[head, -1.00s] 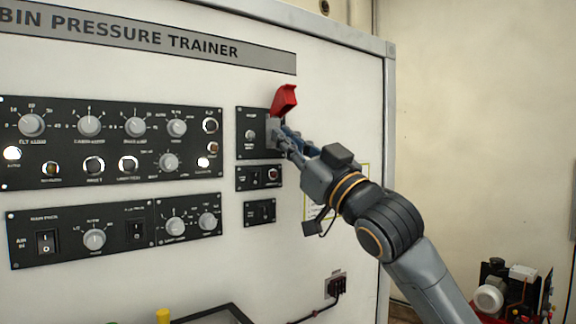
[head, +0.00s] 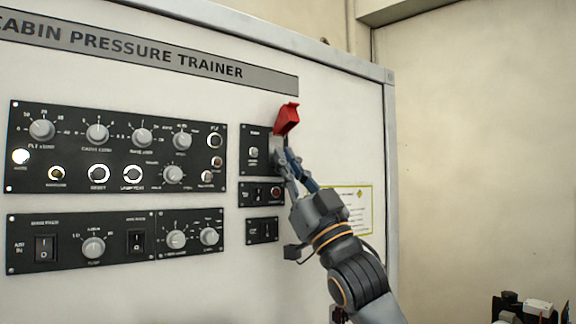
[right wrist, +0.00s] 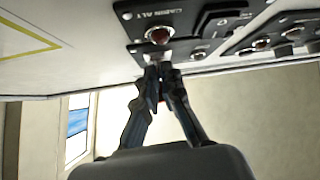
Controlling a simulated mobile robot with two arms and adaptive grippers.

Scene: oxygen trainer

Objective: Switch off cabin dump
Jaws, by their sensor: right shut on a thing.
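The red guard cover (head: 287,119) is swung up at the top right of the upper small black panel (head: 255,140) in the head view. My right gripper (head: 279,155) is at the panel's right side, just below the cover. Its fingers come up from below and are closed together. They are shut on the dump switch under the cover, which they mostly hide. In the right wrist view the fingertips (right wrist: 158,74) meet close to the panel face, and a bit of red shows between the fingers. My left gripper is not in view.
Just below is a small panel with a red lamp (head: 276,191), labelled CABIN ALT in the right wrist view (right wrist: 160,35). Another small switch panel (head: 262,230) sits lower. Large knob panels (head: 115,146) lie to the left. Open room lies right of the cabinet edge (head: 389,180).

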